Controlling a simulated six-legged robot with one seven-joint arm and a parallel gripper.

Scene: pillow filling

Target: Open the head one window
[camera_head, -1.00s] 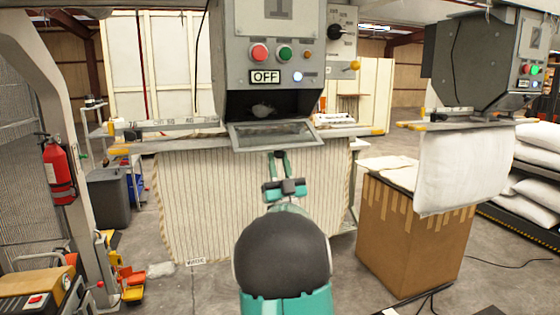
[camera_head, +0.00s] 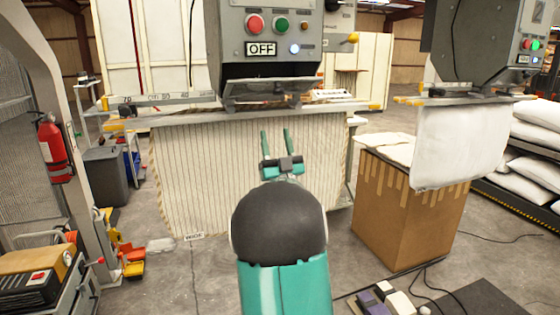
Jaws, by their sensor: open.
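Head one is the grey machine (camera_head: 270,35) at top centre, with red and green buttons and an OFF label. Its window (camera_head: 272,92) shows as a dark, narrow framed strip under the housing, above the counter. Its exact angle is hard to tell, and the inside of the head is hidden. My gripper (camera_head: 277,131) has two teal fingers pointing up and spread apart. It is empty. It appears below the window, in front of the striped fabric (camera_head: 200,170), with a visible gap in the picture between fingertips and window.
A counter (camera_head: 180,117) runs under the head. A second head (camera_head: 470,45) with white fabric (camera_head: 455,145) stands at right, above a cardboard box (camera_head: 405,215). Carts and a fire extinguisher (camera_head: 54,148) are at left. Pedals (camera_head: 385,300) lie on the floor.

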